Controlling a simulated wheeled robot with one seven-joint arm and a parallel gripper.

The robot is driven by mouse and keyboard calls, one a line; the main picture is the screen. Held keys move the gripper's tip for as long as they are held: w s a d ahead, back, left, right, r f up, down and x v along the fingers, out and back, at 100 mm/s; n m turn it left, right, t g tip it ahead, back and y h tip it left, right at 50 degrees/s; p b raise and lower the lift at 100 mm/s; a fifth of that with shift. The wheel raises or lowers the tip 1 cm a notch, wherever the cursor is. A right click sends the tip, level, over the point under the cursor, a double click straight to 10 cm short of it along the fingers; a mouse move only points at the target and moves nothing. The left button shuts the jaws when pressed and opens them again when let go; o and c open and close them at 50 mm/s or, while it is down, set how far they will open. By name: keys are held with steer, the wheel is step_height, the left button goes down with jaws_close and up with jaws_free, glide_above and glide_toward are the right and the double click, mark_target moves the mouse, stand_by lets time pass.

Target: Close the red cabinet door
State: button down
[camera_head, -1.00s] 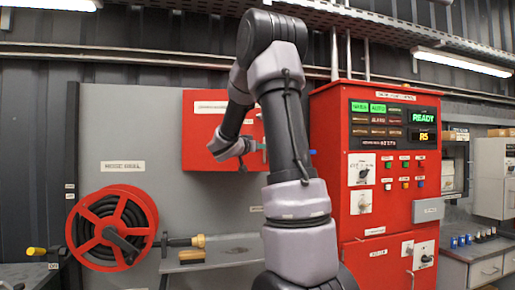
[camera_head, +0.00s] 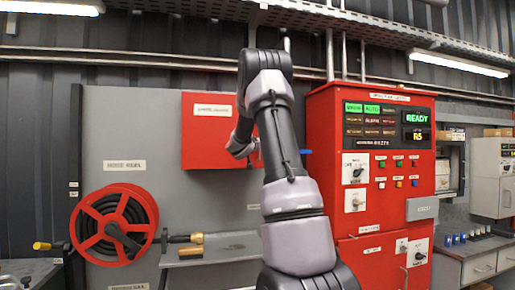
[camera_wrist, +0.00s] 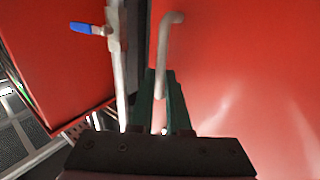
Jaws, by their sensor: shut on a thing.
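The red cabinet (camera_head: 207,140) hangs on the grey panel in the head view, with a white label near its top. Its front looks flat; my arm covers its right part, so I cannot tell whether a gap remains. In the wrist view the red door (camera_wrist: 240,70) fills the right side, with a bent grey handle (camera_wrist: 172,18) on it. My gripper (camera_wrist: 160,88) has its dark green fingers shut on the handle's lower part. In the head view my arm hides the fingers.
The tall red pump control cabinet (camera_head: 325,130) stands close on the right. A pipe with a blue lever (camera_wrist: 82,28) shows in the wrist view.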

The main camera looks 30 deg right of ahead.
steer(key=shift+s+d+r+m, duration=0.15)
steer(key=shift+s+d, duration=0.15)
steer(key=shift+d, duration=0.2)
steer(key=shift+s+d+f+m, duration=0.15)
steer(key=shift+s+d, duration=0.15)
steer(key=shift+d, duration=0.2)
steer(key=c, duration=0.9)
jaws_free()
steer(key=shift+d+r, duration=0.1)
steer(key=shift+d, duration=0.1)
steer(key=shift+a, duration=0.1)
steer(key=shift+w+a, duration=0.1)
steer(key=shift+a, duration=0.05)
steer(key=v, duration=1.1)
steer(key=shift+w+a, duration=0.15)
steer(key=shift+w, duration=0.1)
